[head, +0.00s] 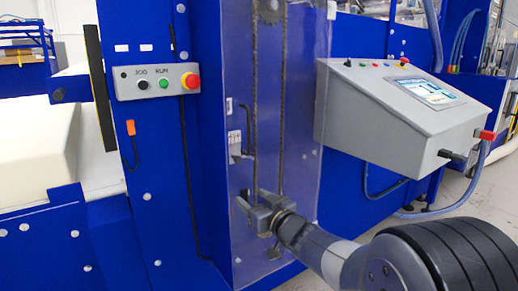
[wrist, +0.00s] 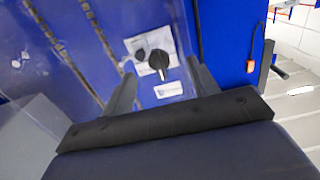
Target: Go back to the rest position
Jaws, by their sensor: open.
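My gripper (head: 258,200) is in front of the clear panel (head: 300,130) of the blue machine in the head view. Its two grey fingers stand apart with nothing between them. In the wrist view my gripper (wrist: 163,90) also shows with its fingers apart. A dark knob (wrist: 158,60) on a white plate lies beyond the fingertips, and a gap to it cannot be judged. My arm reaches in from the lower right of the head view.
A grey control box with a jog/run panel (head: 155,84) and red emergency button (head: 191,81) is at left. A grey console (head: 395,115) with a screen juts out at right. Cream foam (head: 35,150) lies at far left. Open floor (head: 480,205) shows at right.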

